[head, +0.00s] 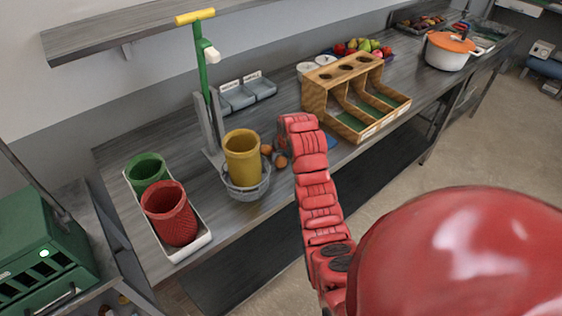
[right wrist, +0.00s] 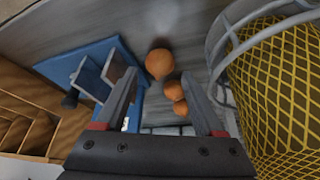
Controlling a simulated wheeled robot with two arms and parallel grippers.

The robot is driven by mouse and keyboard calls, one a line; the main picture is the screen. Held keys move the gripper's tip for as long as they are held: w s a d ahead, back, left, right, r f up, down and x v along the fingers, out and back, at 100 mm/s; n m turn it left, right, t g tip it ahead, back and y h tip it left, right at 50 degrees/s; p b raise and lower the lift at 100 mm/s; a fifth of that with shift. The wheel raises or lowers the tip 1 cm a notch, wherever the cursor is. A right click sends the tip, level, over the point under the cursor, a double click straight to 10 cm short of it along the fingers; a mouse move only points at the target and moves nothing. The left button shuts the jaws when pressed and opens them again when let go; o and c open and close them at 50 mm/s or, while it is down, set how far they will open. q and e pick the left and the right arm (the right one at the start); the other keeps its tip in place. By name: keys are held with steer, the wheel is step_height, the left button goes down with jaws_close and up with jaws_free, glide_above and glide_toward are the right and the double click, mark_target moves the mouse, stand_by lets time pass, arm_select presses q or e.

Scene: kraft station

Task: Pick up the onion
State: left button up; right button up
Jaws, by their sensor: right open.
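Three round orange-brown onions lie close together on the grey counter. In the right wrist view, the largest-looking onion (right wrist: 159,64) is just beyond my fingertips, and two more (right wrist: 173,90) (right wrist: 180,108) appear between the fingers, nearer the right one. In the head view, onions (head: 266,149) (head: 281,162) show between the yellow basket and my right arm. My right gripper (right wrist: 160,76) is open and empty above them, its fingers spread on either side of the group. In the head view my arm mostly hides its fingers. My left gripper is not in view.
The yellow mesh basket (head: 241,158) in a grey wire holder (head: 247,190) stands close left of the onions. A blue object (right wrist: 88,62) and a wooden compartment rack (head: 322,103) are on the other side. Red (head: 170,215) and green (head: 147,168) baskets stand far left.

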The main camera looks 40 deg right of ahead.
mark_target(282, 160)
steer(key=p+x, duration=0.2)
steer(key=x, duration=0.1)
steer(key=shift+w+f+p, duration=0.15)
steer(key=shift+f+p, duration=0.15)
steer(key=shift+p, duration=0.05)
steer(key=shift+w+d+f, duration=0.1)
steer(key=shift+w+f, duration=0.15)
steer(key=shift+f, duration=0.35)
jaws_close()
